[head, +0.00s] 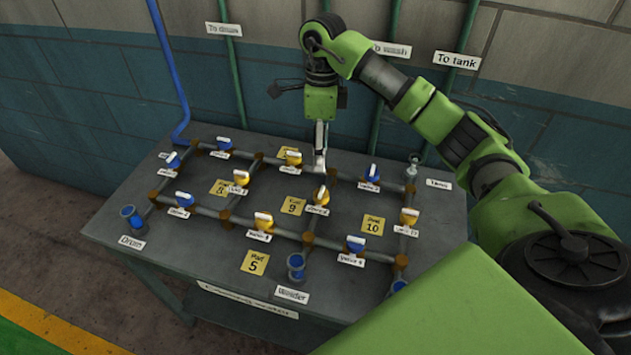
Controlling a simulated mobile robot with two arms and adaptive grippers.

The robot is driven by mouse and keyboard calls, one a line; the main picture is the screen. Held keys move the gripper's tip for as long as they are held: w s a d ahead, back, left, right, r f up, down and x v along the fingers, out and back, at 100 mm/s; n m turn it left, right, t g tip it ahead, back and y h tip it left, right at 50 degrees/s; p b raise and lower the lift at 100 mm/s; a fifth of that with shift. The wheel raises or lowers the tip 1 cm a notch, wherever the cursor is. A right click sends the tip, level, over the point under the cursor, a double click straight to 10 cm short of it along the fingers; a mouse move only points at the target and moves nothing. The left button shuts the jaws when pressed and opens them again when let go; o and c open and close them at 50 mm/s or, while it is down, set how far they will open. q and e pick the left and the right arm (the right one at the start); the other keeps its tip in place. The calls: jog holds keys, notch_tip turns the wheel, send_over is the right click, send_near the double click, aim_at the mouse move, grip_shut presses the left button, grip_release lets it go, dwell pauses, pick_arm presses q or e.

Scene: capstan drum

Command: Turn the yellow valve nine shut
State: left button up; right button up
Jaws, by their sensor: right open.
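A yellow valve (321,195) stands on the pipe grid near the middle of the table, just right of the yellow card reading Pad 9 (292,205). The small white tag (316,210) in front of it is too blurred to read surely, so I cannot confirm it is valve nine. My right gripper (320,168) points down just behind and above this valve, open. Its fingers look close to the valve handle; whether they touch it I cannot tell. My left gripper is not in view.
Other yellow valves (264,222) and blue valves (355,244) sit on the same pipes, close around. Green pipes (233,75) rise along the wall behind. The table's (150,262) front left edge is bare.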

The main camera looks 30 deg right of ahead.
jog(key=p, duration=0.2)
send_over(321, 190)
jog(key=f, duration=0.4)
jog(key=shift+s+d+f, duration=0.15)
jog(key=shift+s+f, duration=0.05)
jog(key=shift+f, duration=0.15)
jog(key=f, duration=0.3)
jog(key=shift+w+f+p, duration=0.25)
jog(key=shift+f+p, duration=0.05)
notch_tip(321, 190, down, 2)
jog(key=shift+f+p, duration=0.1)
jog(key=shift+p, duration=0.2)
jog(key=shift+s+f, duration=0.1)
jog(key=shift+f, duration=0.45)
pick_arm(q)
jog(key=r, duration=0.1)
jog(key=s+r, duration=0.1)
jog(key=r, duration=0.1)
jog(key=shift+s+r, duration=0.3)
pick_arm(e)
jog(key=c, duration=1.1)
